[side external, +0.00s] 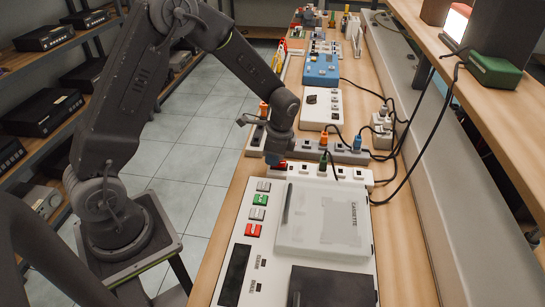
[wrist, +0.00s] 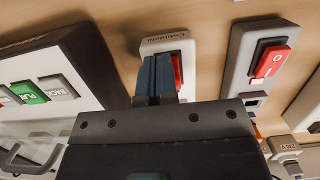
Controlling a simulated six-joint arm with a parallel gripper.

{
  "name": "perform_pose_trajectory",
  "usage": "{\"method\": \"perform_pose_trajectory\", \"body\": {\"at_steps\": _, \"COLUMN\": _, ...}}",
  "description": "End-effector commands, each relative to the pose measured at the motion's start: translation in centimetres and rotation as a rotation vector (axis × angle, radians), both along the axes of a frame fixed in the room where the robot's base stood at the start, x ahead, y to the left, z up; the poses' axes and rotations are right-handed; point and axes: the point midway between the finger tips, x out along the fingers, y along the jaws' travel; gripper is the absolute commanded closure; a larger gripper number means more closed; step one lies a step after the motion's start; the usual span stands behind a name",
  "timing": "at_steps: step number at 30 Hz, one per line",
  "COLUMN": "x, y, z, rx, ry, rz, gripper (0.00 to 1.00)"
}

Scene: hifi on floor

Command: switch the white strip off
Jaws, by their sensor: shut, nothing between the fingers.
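The white strip (side external: 345,174) lies just behind the cassette deck in the side view. In the wrist view its near end, with a small printed label, shows as a pale housing (wrist: 172,44) with a red switch (wrist: 177,70). My gripper (side external: 274,159) points down at the strip's left end. In the wrist view its dark fingers (wrist: 155,78) are shut and empty, right beside the red switch and partly covering it. I cannot tell whether they touch it, nor which way the switch is tipped.
A grey strip (side external: 343,155) with plugs lies close behind; its red rocker (wrist: 270,61) shows in the wrist view. The cassette deck (side external: 254,260) with coloured buttons stands in front. Black cables (side external: 418,130) hang at the right. More devices line the bench further back.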

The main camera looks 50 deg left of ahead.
Motion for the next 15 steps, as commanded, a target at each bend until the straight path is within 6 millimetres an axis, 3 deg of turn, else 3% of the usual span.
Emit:
{"method": "perform_pose_trajectory", "body": {"at_steps": 1, "x": -0.06, "y": -0.12, "z": -1.01, "rx": -0.002, "ry": 0.006, "rz": 0.003, "gripper": 1.0}}
{"method": "perform_pose_trajectory", "body": {"at_steps": 15, "x": 0.37, "y": -0.89, "z": -0.68, "rx": -0.007, "ry": 0.004, "rz": 0.0, "gripper": 1.0}}
